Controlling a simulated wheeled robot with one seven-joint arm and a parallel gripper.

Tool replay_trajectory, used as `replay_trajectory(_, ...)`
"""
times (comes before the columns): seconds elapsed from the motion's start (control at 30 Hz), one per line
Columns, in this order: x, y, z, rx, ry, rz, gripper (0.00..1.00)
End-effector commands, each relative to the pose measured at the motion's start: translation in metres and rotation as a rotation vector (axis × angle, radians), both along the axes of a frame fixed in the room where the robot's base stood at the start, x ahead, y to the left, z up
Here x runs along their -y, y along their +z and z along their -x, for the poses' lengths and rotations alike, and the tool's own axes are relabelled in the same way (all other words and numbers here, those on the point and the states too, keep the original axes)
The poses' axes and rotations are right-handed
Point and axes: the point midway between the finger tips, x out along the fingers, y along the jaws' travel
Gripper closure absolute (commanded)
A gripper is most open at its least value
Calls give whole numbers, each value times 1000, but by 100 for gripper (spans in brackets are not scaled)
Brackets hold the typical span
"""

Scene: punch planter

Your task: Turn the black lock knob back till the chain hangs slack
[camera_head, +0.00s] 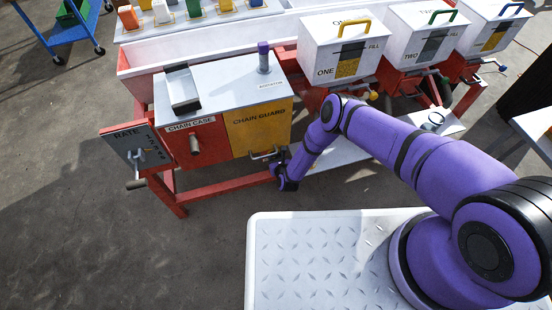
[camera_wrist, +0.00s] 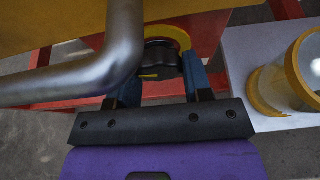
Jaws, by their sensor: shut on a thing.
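The black lock knob (camera_wrist: 158,62) shows in the wrist view, in front of a yellow ring (camera_wrist: 170,33). My gripper (camera_wrist: 162,82) has one finger on each side of the knob and is shut on it. A thick bent metal handle (camera_wrist: 80,75) crosses close on the left and partly hides the left finger. In the head view my gripper (camera_head: 277,166) is at the lower right corner of the yellow chain guard (camera_head: 258,128), and the knob is hidden there. No chain can be made out, so its slackness cannot be seen.
The red chain case (camera_head: 195,145) and rate plate (camera_head: 138,145) with its crank stand left of the guard. Lidded white hoppers (camera_head: 338,48) stand right, above my arm. In the wrist view a clear yellow-rimmed cylinder (camera_wrist: 300,70) lies close right. Floor in front is open.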

Motion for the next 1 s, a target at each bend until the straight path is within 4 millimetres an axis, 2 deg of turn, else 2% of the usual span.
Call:
replay_trajectory(0.27,0,-1,1,45,-3,159,78)
replay_trajectory(0.7,-1,-1,1,147,-1,516,78)
replay_trajectory(1.0,-1,-1,1,195,2,680,78)
